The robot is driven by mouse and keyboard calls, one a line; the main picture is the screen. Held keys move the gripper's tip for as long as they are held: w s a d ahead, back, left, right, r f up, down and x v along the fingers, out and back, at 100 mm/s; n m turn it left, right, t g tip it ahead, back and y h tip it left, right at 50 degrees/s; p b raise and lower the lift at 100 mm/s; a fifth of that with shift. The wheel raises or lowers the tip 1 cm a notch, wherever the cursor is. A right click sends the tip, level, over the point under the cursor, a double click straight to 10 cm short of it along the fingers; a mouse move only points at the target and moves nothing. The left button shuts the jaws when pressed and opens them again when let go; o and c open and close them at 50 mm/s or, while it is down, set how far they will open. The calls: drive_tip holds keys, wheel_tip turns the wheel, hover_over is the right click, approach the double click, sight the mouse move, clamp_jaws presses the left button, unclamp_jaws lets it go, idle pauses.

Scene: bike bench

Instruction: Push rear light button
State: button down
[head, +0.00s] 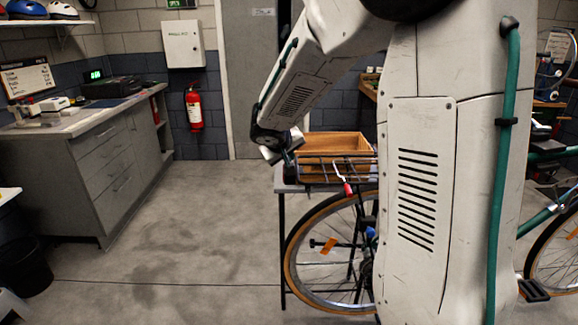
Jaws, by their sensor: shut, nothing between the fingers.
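The bike's rear wheel (290,250) stands in the middle of the view, with a wire rack (335,172) above it. A small dark object (290,172) sits at the left end of the rack; it may be the rear light, but I cannot make out a button on it. My gripper (289,157) points down at that left end, close above the dark object. It is shut with nothing in it. I cannot tell whether it touches the object. My own arm hides the middle of the bike.
A wooden crate (335,146) sits at the rack, just right of my gripper. A small red-tipped part (348,188) shows below the rack. A grey counter (85,125) stands at the left, and a red extinguisher (194,108) hangs behind. The floor (190,230) left of the wheel is clear.

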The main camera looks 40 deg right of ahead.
drive_tip(key=shift+f, duration=0.1)
drive_tip(key=shift+f, duration=0.35)
idle(0.6)
drive_tip(key=shift+r, duration=0.5)
wheel_tip(320, 180, up, 6)
idle(0.7)
